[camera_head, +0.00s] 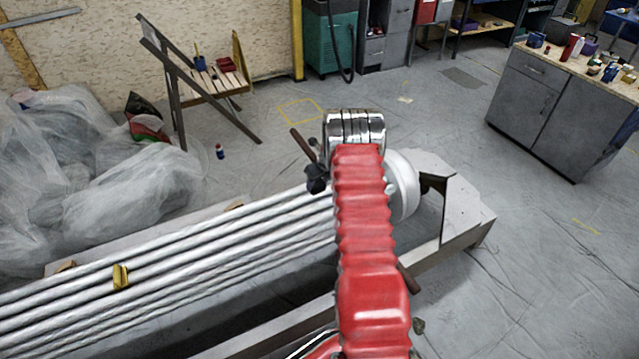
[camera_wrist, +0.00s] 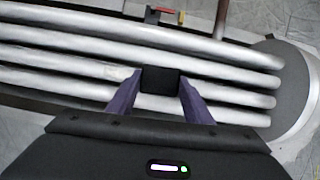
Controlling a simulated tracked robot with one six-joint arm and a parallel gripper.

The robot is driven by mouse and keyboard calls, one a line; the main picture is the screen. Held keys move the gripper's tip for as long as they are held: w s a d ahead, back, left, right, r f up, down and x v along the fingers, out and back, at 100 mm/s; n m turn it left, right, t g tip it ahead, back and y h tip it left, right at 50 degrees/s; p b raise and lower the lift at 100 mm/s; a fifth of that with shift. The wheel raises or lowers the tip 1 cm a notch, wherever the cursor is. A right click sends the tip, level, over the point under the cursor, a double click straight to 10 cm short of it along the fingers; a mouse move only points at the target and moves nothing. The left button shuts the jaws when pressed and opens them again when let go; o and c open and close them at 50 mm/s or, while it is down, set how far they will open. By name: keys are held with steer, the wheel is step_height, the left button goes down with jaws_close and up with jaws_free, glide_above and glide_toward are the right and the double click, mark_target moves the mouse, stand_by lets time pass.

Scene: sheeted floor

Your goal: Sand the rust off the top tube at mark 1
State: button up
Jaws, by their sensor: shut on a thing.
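Several silver tubes (camera_head: 230,232) run side by side from the lower left to a round end plate, which my red arm partly covers; they also cross the wrist view (camera_wrist: 60,52). In the wrist view, my gripper (camera_wrist: 160,92) has its two purple fingers shut on a black block (camera_wrist: 160,80). The block is over the lower-middle tubes; I cannot tell whether it touches them. No readable mark number shows. In the head view, the fingers and block are hidden.
A yellow tag (camera_head: 120,276) sits on the tubes at the left. A red and black piece (camera_wrist: 165,13) is beyond the tubes. Plastic sheeting (camera_head: 110,175) heaps at the left, and a grey cabinet (camera_head: 550,105) stands at the right. The floor between is mostly clear.

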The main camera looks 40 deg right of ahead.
steer(key=shift+s+d+f+m, duration=0.1)
steer(key=shift+d+f+m, duration=0.15)
steer(key=shift+d, duration=0.2)
steer(key=shift+f, duration=0.1)
